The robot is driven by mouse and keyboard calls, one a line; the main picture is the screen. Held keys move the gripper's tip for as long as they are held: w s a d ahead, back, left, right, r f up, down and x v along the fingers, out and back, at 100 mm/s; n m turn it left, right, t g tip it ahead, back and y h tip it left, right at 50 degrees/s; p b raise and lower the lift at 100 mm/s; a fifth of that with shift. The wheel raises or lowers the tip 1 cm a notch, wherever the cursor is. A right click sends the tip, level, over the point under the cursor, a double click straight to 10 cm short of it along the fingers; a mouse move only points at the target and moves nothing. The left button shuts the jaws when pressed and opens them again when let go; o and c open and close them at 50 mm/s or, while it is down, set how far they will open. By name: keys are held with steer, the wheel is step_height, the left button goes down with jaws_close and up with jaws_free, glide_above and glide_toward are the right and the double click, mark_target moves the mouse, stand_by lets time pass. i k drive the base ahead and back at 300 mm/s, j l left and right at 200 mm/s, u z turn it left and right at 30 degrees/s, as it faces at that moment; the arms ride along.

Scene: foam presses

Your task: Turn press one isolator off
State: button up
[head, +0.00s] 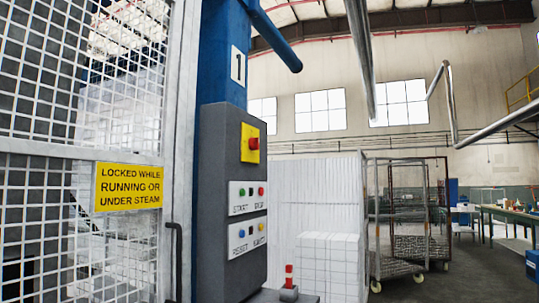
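The blue column (224,55) carries a white plate with the number 1 (238,66). A dark grey control box (222,205) stands in front of it. It has a red mushroom button on a yellow plate (251,143). Below are a START panel (248,198) with green and red buttons and a second panel (247,236) with blue and yellow buttons. A small grey unit with an upright red part (289,279) sits low beside the box. I cannot tell whether it is the isolator; no isolator label is readable. My gripper is not in view.
A mesh gate (80,100) with a yellow "LOCKED WHILE RUNNING OR UNDER STEAM" sign (128,187) fills the left. White blocks (328,260) stand right of the control box. A wheeled cage trolley (400,230) is behind them. Open floor (475,275) lies at the right.

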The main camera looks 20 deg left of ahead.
mark_target(254, 143)
steer(key=i, duration=1.25)
